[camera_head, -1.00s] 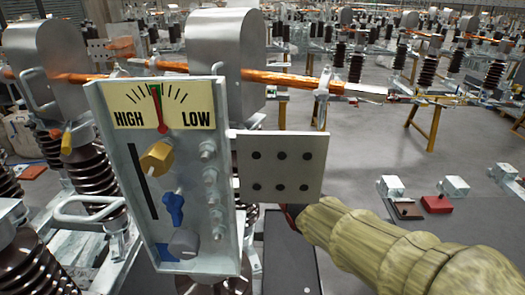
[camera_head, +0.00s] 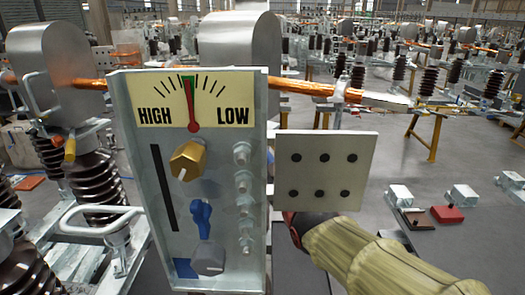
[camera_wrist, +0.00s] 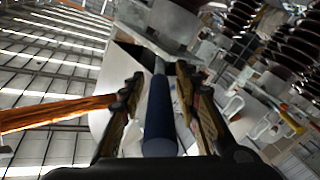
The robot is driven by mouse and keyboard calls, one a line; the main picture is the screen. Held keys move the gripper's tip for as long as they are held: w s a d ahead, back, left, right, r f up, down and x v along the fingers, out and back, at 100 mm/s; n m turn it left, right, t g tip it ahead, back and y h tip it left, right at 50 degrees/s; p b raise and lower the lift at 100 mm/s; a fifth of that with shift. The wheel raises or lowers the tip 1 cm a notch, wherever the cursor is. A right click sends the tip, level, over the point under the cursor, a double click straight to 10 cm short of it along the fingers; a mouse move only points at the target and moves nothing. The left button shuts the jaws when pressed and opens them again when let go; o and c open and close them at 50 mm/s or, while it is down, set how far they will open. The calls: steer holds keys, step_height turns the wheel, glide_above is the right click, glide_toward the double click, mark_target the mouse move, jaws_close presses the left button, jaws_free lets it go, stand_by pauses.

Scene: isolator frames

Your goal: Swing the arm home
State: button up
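My arm, in a yellowish segmented sleeve (camera_head: 370,258), comes in from the lower right in the head view. Its far end goes behind a pale plate with dark dots (camera_head: 325,172), so the fingers are hidden there. In the wrist view my gripper (camera_wrist: 160,76) has its two fingers apart. A dark blue rod (camera_wrist: 160,118) with a thinner grey end runs between them, and gaps show on both sides. I cannot tell what the rod is fixed to.
A gauge box (camera_head: 160,130) marked HIGH and LOW, with knobs, stands close in front. Ribbed brown insulators (camera_head: 88,185) and a white handle (camera_head: 92,222) are to the left. A copper bar (camera_head: 305,87) runs behind.

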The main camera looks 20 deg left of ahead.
steer(key=shift+o, duration=0.2)
steer(key=v, duration=1.2)
steer(key=shift+c, duration=0.8)
